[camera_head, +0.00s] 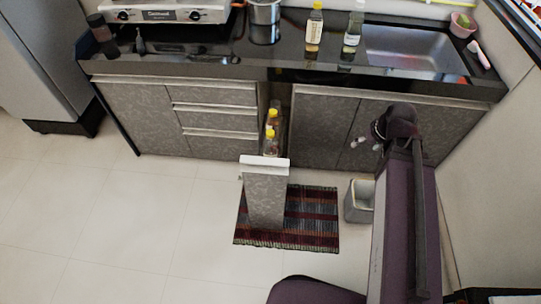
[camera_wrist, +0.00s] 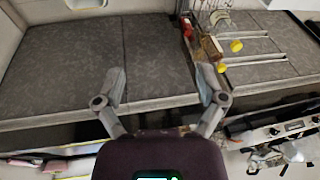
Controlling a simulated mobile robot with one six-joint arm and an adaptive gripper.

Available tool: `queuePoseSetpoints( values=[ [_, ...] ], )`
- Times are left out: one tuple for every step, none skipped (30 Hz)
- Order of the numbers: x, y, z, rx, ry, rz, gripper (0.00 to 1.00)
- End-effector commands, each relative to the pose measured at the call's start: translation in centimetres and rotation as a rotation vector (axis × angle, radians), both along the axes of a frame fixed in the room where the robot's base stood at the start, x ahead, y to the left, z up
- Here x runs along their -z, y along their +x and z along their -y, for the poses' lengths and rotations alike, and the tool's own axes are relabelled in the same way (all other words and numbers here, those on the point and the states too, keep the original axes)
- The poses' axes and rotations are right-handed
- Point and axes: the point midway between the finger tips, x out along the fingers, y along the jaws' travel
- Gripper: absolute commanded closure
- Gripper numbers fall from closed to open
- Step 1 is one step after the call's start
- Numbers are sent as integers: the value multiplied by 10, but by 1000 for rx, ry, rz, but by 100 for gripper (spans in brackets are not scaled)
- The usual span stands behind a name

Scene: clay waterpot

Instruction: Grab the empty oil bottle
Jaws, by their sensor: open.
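Two bottles stand on the dark counter (camera_head: 220,70): one with a yellowish lower part and a pale label (camera_head: 314,32), and a clearer one with a pale label (camera_head: 353,32). Yellow-capped bottles (camera_head: 270,136) stand in the pulled-out narrow drawer (camera_head: 266,195); they also show in the wrist view (camera_wrist: 211,47). I cannot tell for sure which bottle is the empty oil bottle. My gripper (camera_head: 364,142) is in front of the right cabinet doors, right of the drawer and below the counter. In the wrist view my gripper (camera_wrist: 160,88) is open, with nothing between its fingers.
A sink (camera_head: 415,50) is in the counter's right part, a stove (camera_head: 165,12) at the left, and a pot (camera_head: 264,20) between. A striped mat (camera_head: 312,215) lies under the open drawer, with a grey bin (camera_head: 359,200) beside it. The floor at left is clear.

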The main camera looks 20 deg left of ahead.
Motion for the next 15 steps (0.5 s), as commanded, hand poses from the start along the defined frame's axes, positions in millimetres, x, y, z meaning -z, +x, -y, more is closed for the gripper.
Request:
queuePoseSetpoints(
  values=[
    [19, 4, -10, -32, 23, 25, 10],
    [24, 6, -16, -53, 36, 41, 10],
    [30, 9, -24, -78, 53, 61, 10],
    [34, 11, -29, -96, 67, 78, 10],
    [38, 13, -35, -115, 80, 93, 10],
    [44, 16, -43, -138, 98, 115, 10],
    [48, 17, -48, -155, 110, 132, 10],
    [52, 19, -54, -172, 124, 148, 10],
    [58, 21, -61, -194, 140, 170, 10],
    [62, 23, -67, -211, 153, 187, 10],
    [66, 25, -73, -227, 164, 204, 10],
    [71, 27, -80, -247, 180, 227, 10],
    [75, 29, -85, -262, 192, 245, 10],
    [78, 30, -91, -277, 203, 261, 10],
    [83, 32, -98, -296, 220, 285, 10]
  ],
)
